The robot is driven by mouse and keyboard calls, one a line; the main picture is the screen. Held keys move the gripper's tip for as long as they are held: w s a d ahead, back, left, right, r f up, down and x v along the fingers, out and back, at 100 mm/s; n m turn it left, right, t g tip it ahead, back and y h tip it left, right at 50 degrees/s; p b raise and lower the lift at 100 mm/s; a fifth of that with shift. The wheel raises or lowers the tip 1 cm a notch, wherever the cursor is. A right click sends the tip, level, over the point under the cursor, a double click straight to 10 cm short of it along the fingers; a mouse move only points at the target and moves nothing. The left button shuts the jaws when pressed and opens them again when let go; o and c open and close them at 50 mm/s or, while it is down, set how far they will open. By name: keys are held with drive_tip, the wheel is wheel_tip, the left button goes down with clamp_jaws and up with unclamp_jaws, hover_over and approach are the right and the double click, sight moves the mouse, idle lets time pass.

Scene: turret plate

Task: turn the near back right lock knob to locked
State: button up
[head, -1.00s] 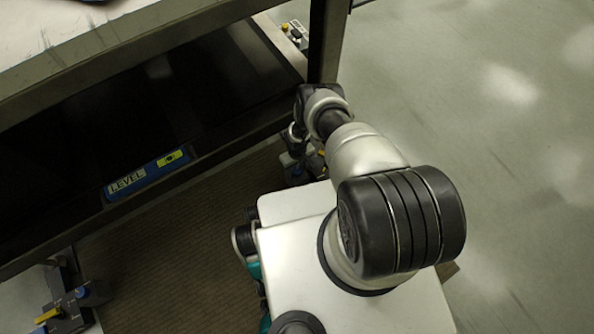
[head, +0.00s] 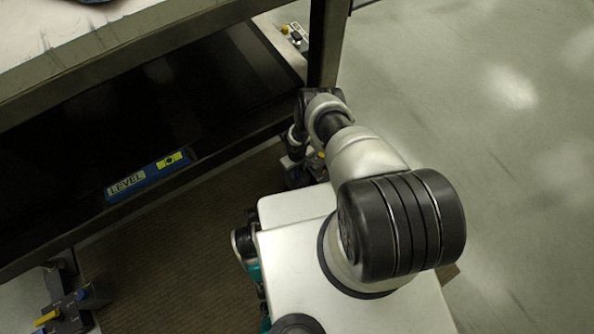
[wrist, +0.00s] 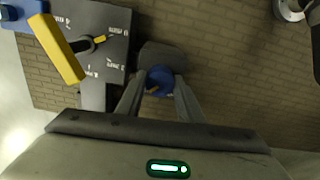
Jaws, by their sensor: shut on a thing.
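The lock knob, a round blue knob (wrist: 160,75), sits between the fingertips of my gripper (wrist: 160,92) in the wrist view. My gripper is shut on it, one finger on each side. A dark grey block shows just behind the knob. Left of it is a dark plate (wrist: 113,62) with white printed marks and a small black pointer with a yellow tip. The lettering is too small to read. In the head view my arm hides most of the knob and gripper by the table leg.
A yellow bar (wrist: 60,48) crosses the upper left of the wrist view, close to the plate. In the head view, a table leg (head: 325,45) and lower shelf with a blue level (head: 147,176) stand beside my arm. Another knob unit (head: 68,310) is at lower left. Open floor lies right.

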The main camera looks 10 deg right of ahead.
sight(297, 172)
drive_tip(key=n, duration=0.8)
drive_tip(key=shift+n, duration=0.3)
drive_tip(key=n, duration=0.4)
drive_tip(key=shift+n, duration=2.2)
drive_tip(key=o, duration=1.1)
wheel_tip(297, 172, up, 18)
drive_tip(key=p, duration=0.7)
drive_tip(key=shift+f, duration=0.25)
